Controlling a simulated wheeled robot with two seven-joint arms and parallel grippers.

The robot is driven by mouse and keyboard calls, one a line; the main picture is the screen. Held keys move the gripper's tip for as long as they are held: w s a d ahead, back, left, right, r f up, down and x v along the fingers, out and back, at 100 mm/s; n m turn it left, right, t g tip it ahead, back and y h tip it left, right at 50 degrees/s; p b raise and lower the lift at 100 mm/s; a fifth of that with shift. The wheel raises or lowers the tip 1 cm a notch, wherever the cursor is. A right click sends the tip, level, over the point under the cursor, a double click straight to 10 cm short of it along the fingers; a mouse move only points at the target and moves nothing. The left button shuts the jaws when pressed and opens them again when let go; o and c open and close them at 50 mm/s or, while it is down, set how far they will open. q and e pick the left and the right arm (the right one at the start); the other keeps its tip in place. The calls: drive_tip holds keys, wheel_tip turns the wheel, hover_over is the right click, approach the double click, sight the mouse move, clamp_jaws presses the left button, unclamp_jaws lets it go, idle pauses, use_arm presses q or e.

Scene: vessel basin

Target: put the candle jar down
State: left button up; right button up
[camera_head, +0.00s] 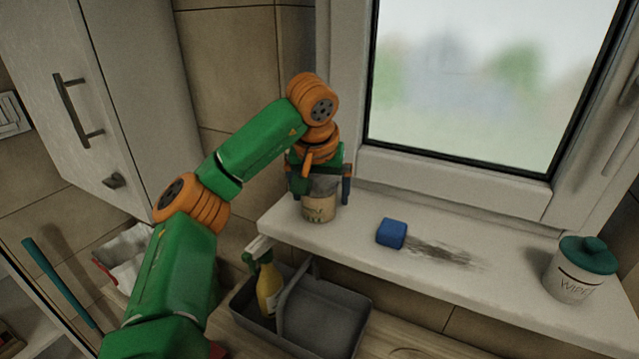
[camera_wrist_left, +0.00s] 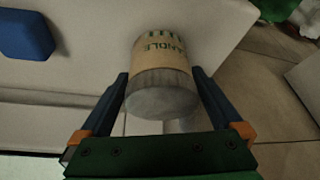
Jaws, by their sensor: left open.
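The candle jar (camera_head: 320,207), with a tan label and a grey top, stands upright on the left part of the white window sill (camera_head: 480,262). In the left wrist view the jar (camera_wrist_left: 160,62) shows its grey lid end toward me, with the label beyond. My left gripper (camera_head: 321,190) is above and around the jar's upper part. In the left wrist view its dark blue fingers (camera_wrist_left: 162,88) are open on either side of the jar, with gaps visible. My right gripper is not in view.
A blue sponge (camera_head: 392,233) lies on the sill beside a dark smear (camera_head: 445,254). A wipes jar with a teal lid (camera_head: 582,268) stands at the right. Below the sill, a grey caddy (camera_head: 335,325) holds a yellow spray bottle (camera_head: 268,287). The window stands behind.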

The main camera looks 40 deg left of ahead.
use_arm(q)
drive_tip(key=p+v, duration=0.5)
drive_tip(key=v, duration=0.7)
drive_tip(key=shift+a+f, duration=0.1)
